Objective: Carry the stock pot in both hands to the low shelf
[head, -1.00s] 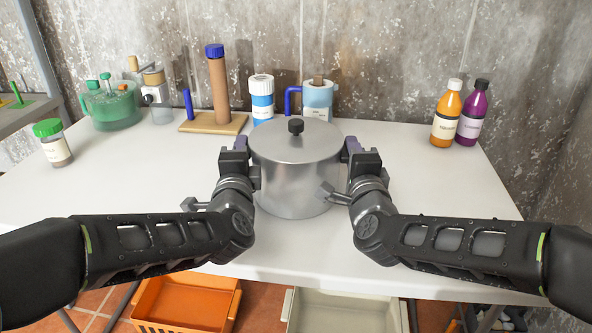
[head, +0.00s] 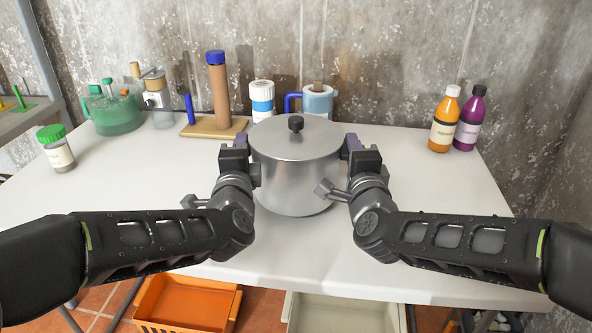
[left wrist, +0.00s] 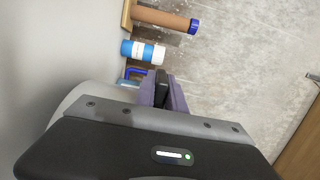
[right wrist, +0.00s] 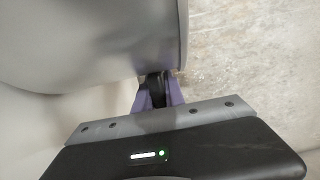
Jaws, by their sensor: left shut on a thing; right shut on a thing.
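The stock pot (head: 297,180) is a silver metal pot with a lid and a black knob, upright above the middle of the white table (head: 420,215). My left gripper (head: 252,165) is shut on its left side and my right gripper (head: 345,163) on its right side. The pot's grey wall also fills much of the right wrist view (right wrist: 110,40). I cannot tell whether its base clears the table. The gripped handles are mostly hidden by the jaws. A grey rack (head: 25,117) shows at the left edge; I cannot tell whether it is the low shelf.
Behind the pot stand a white-blue bottle (head: 262,98), a blue-handled jug (head: 318,100) and a brown post on a wooden base (head: 212,127). Orange (head: 440,130) and purple (head: 469,125) bottles stand right, a green-lidded jar (head: 58,152) left. An orange crate (head: 187,300) lies below.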

